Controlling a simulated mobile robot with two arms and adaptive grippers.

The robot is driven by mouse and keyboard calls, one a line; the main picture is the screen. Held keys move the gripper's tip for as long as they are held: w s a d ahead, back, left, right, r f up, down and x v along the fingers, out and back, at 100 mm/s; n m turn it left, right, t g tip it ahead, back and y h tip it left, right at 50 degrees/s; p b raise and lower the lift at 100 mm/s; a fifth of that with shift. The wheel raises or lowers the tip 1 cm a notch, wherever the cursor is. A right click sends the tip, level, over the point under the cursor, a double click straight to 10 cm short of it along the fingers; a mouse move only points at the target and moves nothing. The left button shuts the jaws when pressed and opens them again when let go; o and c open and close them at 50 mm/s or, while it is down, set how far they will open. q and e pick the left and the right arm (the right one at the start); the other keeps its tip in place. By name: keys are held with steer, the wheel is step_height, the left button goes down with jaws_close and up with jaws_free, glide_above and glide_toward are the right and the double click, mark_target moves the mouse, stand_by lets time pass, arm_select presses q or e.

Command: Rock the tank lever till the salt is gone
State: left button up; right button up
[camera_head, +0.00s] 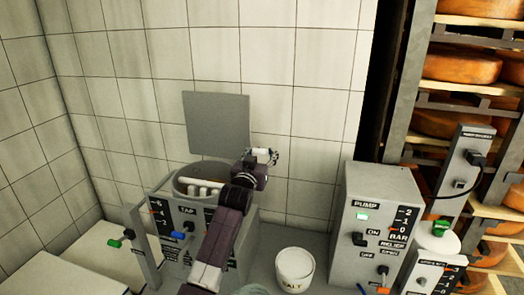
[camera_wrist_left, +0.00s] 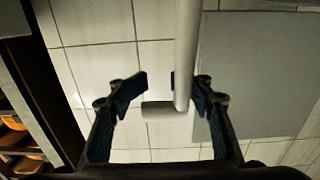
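The tank (camera_head: 160,222) is a grey box at the left with a TAP label and a numbered scale. Its round opening (camera_head: 183,184) shows white bars inside; no salt can be made out there. A grey rod with a short cross-piece (camera_wrist_left: 186,50) shows in the left wrist view, possibly the tank lever. My left gripper (camera_head: 265,157) is above the tank's right side, before the wall. In the wrist view my left gripper (camera_wrist_left: 159,86) is open with a gap between its fingers. The rod overlaps the right finger; contact cannot be told. My right gripper is out of view.
A white SALT bucket (camera_head: 294,270) and the PUMP box (camera_head: 375,215) stand to the right. Cheese shelves (camera_head: 465,66) fill the far right.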

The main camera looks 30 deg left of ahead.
arm_select(q)
steer(key=shift+o, duration=0.6)
steer(key=shift+r, duration=0.1)
steer(key=shift+a+r, duration=0.1)
steer(key=shift+r, duration=0.1)
steer(key=shift+s, duration=0.15)
steer(key=v, duration=1.2)
steer(key=shift+f, duration=0.15)
steer(key=shift+c, duration=0.2)
